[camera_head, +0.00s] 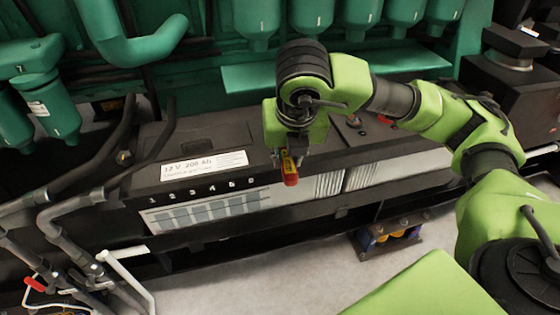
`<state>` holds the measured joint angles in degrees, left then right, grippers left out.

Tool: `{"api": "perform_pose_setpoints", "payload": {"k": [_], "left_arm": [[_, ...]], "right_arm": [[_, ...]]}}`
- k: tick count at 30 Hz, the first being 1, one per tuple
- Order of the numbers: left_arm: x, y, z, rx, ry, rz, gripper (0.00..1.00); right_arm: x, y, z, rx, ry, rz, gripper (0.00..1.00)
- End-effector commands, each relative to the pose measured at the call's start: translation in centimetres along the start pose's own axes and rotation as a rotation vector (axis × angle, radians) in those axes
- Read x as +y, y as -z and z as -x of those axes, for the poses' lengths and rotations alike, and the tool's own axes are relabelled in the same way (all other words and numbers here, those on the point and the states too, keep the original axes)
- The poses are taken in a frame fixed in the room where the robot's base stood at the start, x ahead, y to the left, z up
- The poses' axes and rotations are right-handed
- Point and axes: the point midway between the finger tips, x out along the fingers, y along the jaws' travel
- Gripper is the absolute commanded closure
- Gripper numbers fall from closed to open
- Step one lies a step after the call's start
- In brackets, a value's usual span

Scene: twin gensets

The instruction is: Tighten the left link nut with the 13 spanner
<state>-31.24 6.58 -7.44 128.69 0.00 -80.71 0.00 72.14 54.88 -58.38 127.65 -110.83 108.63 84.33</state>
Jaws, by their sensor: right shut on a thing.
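My right gripper (287,150) hangs over the front top edge of a dark battery (210,141). It is shut on a small tool with a yellow and red end (290,172), which points down and toward me. I cannot tell from this view whether it is the 13 spanner, as the gripper hides the rest. A round terminal part (353,121) and a red part (385,119) show on the battery top behind my right arm. The left link nut cannot be made out. My left gripper is not in view.
Green engine parts (265,79) stand behind the batteries. Black cables and grey pipes (75,245) run at the left, with a red-handled valve (34,284). A small rack with yellow and blue items (390,237) is on the pale floor (290,265), which is otherwise clear.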

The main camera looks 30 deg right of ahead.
Motion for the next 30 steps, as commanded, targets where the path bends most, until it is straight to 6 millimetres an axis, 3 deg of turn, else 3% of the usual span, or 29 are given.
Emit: {"api": "perform_pose_setpoints", "payload": {"k": [6, 10, 14, 19, 24, 30], "left_arm": [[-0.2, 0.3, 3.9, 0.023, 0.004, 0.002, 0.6], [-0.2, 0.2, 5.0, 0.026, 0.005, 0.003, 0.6], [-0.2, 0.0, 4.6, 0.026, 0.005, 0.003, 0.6], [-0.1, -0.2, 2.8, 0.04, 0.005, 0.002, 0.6], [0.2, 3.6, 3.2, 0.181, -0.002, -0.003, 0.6], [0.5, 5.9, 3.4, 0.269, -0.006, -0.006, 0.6]], "right_arm": [[-1.3, 0.1, -0.2, -0.001, -0.032, 0.077, 1.0], [-1.6, 0.1, 0.0, -0.001, -0.041, 0.101, 1.0], [-2.2, 0.0, -0.3, -0.001, -0.055, 0.135, 1.0], [-4.5, -0.5, -0.8, -0.002, -0.109, 0.268, 1.0], [-4.9, -0.7, -0.4, 0.001, -0.127, 0.318, 1.0], [-5.2, -0.8, -0.3, -0.001, -0.141, 0.351, 1.0]]}}
